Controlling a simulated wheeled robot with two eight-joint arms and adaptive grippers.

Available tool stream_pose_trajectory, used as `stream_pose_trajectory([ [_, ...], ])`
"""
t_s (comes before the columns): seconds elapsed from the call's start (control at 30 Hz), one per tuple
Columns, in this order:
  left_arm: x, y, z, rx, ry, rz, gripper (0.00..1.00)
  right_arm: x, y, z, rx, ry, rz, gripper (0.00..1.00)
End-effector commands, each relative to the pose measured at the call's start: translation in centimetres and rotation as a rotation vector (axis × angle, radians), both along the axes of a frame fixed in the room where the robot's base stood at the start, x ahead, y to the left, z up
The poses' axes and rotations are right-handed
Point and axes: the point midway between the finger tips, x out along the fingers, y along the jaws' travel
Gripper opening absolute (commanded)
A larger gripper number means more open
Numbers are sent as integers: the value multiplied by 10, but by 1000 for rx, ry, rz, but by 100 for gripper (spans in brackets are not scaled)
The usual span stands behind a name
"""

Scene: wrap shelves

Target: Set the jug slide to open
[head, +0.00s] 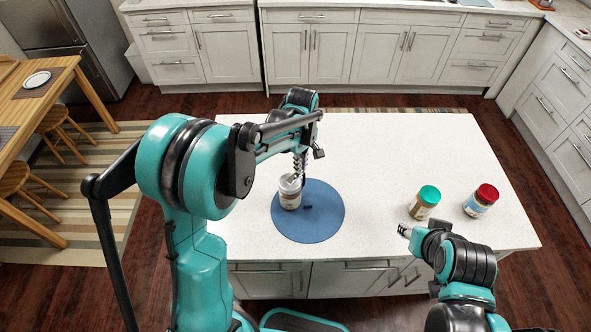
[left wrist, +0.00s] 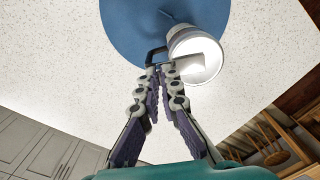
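The jug (head: 290,192) stands upright on a round blue mat (head: 318,228), with a pale top and a label on its side. In the left wrist view its round white top (left wrist: 195,58) shows with a grey piece, perhaps the slide (left wrist: 190,62), across it. A dark bracket-like handle (left wrist: 155,52) sticks out at its side. My left gripper (head: 299,178) is over the jug; its fingertips (left wrist: 160,68) are close together beside the lid and the handle. Whether they touch is unclear. My right gripper (head: 404,230) is above the counter's front edge, away from the jug; its fingers are too small to judge.
A green-lidded jar (head: 424,205) and a red-lidded jar (head: 481,202) stand on the right of the white island counter (head: 390,150). A small dark mark or object (head: 308,207) shows on the mat. The counter's back and middle right are clear.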

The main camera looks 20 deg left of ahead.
Motion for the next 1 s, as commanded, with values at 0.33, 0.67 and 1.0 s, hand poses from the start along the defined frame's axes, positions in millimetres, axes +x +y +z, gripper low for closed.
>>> stream_pose_trajectory([
  [0.33, 1, 0, 0, 0, 0, 0, 26, 0, 0, 0, 0, 0, 0, 40],
  [0.67, 1, 0, 3, 0, 0, 0, 26, 0, 0, 0, 0, 0, 0, 40],
  [1.0, 1, -1, 63, 0, 0, 0, 26, 0, 0, 0, 0, 0, 0, 40],
])
